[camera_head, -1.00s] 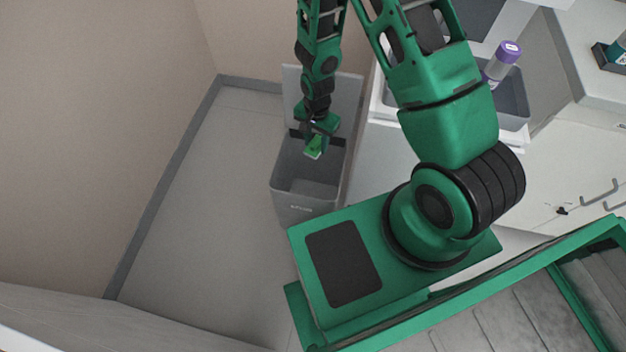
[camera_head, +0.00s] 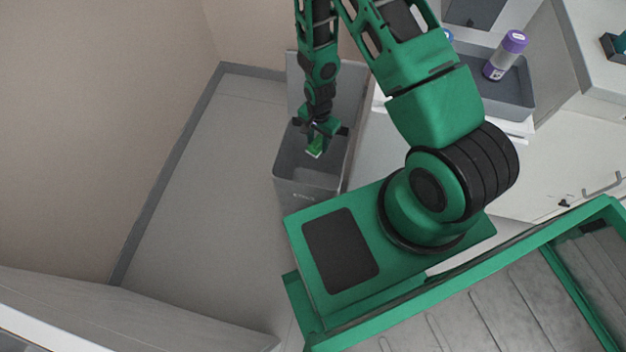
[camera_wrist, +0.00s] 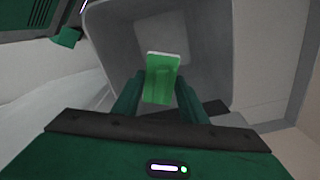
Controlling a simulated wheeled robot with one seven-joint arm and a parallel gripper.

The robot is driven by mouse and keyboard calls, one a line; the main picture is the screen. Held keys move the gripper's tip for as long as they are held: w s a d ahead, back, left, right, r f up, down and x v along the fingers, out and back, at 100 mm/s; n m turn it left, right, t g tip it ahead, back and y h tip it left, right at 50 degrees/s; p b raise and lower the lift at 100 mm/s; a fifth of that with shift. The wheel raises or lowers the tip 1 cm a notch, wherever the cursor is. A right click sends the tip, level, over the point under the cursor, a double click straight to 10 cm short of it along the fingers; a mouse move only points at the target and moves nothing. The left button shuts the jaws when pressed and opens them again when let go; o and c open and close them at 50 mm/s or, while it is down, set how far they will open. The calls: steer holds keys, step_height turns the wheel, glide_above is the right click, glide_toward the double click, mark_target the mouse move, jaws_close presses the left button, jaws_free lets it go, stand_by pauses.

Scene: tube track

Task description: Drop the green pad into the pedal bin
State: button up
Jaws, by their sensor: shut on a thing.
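The green pad (camera_wrist: 162,80) is held between the two fingers of my gripper (camera_wrist: 160,92) in the wrist view. The pad has a pale edge at its far end. In the head view the pad (camera_head: 314,150) shows as a small bright green patch at the tip of my gripper (camera_head: 316,146). The grey pedal bin (camera_head: 305,192) stands on the floor with its lid raised behind. My gripper and the pad are over the bin's open mouth. In the wrist view the bin's inside (camera_wrist: 206,45) surrounds the pad. I cannot tell how deep the pad reaches.
A counter to the right of the bin carries a grey tray (camera_head: 515,98) with a purple-capped tube (camera_head: 506,54). A wall (camera_head: 110,120) stands to the left. The floor (camera_head: 200,200) left of the bin is clear.

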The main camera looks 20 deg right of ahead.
steer(key=o, duration=1.1)
step_height(320, 180, up, 11)
steer(key=shift+f, duration=0.15)
steer(key=shift+w, duration=0.1)
